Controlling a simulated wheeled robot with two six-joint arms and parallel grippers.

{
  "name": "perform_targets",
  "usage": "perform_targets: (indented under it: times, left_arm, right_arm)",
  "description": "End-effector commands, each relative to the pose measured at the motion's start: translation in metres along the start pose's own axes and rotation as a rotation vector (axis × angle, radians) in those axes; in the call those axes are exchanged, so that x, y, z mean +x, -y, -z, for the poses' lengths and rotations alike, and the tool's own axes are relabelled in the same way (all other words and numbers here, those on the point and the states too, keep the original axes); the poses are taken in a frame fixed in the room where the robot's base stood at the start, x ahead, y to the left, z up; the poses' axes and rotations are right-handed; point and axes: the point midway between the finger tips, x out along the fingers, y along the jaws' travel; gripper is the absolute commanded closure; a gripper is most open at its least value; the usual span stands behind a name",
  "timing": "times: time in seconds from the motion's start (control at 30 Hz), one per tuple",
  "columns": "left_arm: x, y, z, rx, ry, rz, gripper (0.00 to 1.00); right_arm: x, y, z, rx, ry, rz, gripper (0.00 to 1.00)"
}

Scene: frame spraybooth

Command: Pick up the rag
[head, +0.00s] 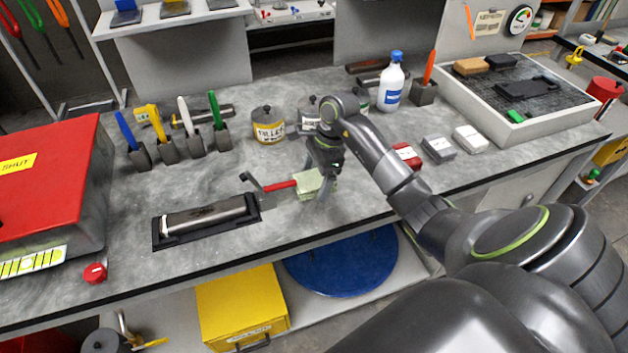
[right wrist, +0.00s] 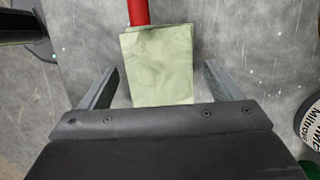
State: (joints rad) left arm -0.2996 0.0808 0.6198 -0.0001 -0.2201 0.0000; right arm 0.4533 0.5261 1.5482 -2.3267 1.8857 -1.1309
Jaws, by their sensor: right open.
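The rag (head: 308,184) is a pale green folded cloth on the grey workbench, at the end of a tool with a red handle (head: 281,186). In the right wrist view the rag (right wrist: 158,66) lies between the two fingers and covers part of the red handle (right wrist: 138,12). My right gripper (head: 325,185) is over the rag, pointing down, with its fingers apart on either side. In the right wrist view my right gripper (right wrist: 160,88) is open, with a gap between each finger and the cloth. My left gripper is not in view.
A dark tray with a metal bar (head: 205,216) lies to the left. Behind stand a filler tin (head: 268,124) and a white bottle with a blue cap (head: 391,84). Red (head: 407,156), grey (head: 438,149) and white blocks (head: 472,139) sit to the right. The bench's front strip is mostly clear.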

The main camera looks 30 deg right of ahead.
Motion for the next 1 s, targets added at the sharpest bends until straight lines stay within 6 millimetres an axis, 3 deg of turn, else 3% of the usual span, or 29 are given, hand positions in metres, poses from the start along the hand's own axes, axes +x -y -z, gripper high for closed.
perform_targets:
  times: [0.13, 0.5, 1.0]
  left_arm:
    - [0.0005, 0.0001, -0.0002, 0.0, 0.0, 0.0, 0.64]
    - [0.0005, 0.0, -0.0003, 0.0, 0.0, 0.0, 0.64]
    - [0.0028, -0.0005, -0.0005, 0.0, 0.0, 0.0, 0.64]
  right_arm:
    - [0.0001, 0.0, 0.0002, 0.0, 0.0, 0.0, 0.17]
    - [-0.0004, 0.0001, 0.0, 0.0, 0.0, 0.0, 0.62]
    - [-0.0045, 0.0012, 0.0055, 0.004, 0.0, 0.001, 0.63]
